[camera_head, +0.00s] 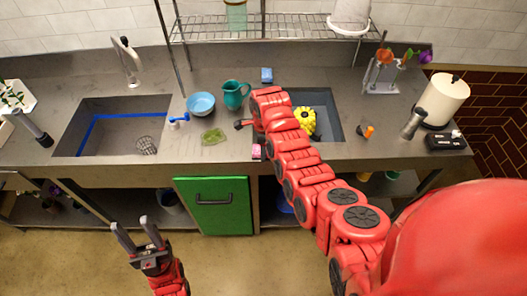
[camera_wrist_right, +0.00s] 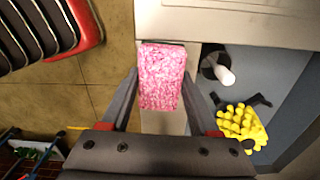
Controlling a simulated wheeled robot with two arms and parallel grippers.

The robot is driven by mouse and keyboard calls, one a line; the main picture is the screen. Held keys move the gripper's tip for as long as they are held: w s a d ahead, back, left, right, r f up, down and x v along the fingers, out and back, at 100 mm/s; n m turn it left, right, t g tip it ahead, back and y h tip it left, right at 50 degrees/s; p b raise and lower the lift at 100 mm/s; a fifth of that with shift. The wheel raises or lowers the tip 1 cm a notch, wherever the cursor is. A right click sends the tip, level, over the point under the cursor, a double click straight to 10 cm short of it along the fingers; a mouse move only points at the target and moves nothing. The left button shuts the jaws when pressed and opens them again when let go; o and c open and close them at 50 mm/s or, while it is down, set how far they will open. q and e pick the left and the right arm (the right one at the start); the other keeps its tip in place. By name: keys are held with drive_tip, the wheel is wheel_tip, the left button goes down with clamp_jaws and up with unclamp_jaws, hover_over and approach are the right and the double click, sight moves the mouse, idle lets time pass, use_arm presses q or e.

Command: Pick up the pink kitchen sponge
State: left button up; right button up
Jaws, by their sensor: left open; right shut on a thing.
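The pink kitchen sponge (camera_wrist_right: 162,76) is a mottled pink block in the right wrist view. It sits between the two fingertips of my right gripper (camera_wrist_right: 161,88), which is shut on it. In the head view a small part of the sponge (camera_head: 257,152) shows at the counter's front edge, below the end of my right arm. The arm hides most of my right gripper there. My left gripper (camera_head: 138,236) is open and empty, low over the floor in front of the counter.
A sink holding a yellow scrubber (camera_head: 305,120) is right of my right arm's end. A wire shelf (camera_head: 275,27) hangs behind. Floor around my left gripper is clear.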

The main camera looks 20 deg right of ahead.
drive_tip(key=shift+c, duration=0.5)
drive_tip(key=shift+r, duration=0.1)
drive_tip(key=shift+r+b, duration=0.4)
drive_tip(key=shift+b, duration=0.2)
wheel_tip(320, 180, up, 2)
drive_tip(key=shift+w+r+b, duration=0.1)
drive_tip(key=shift+b, duration=0.95)
drive_tip(key=s+a+r+p, duration=0.1)
drive_tip(key=s+a+p, duration=0.1)
drive_tip(key=s+p, duration=0.3)
drive_tip(key=s+a+p, duration=0.2)
drive_tip(key=s+p, duration=0.3)
drive_tip(key=s, duration=0.5)
drive_tip(key=shift+s+a+r, duration=0.25)
drive_tip(key=shift+s+r, duration=0.05)
drive_tip(key=shift+r, duration=0.1)
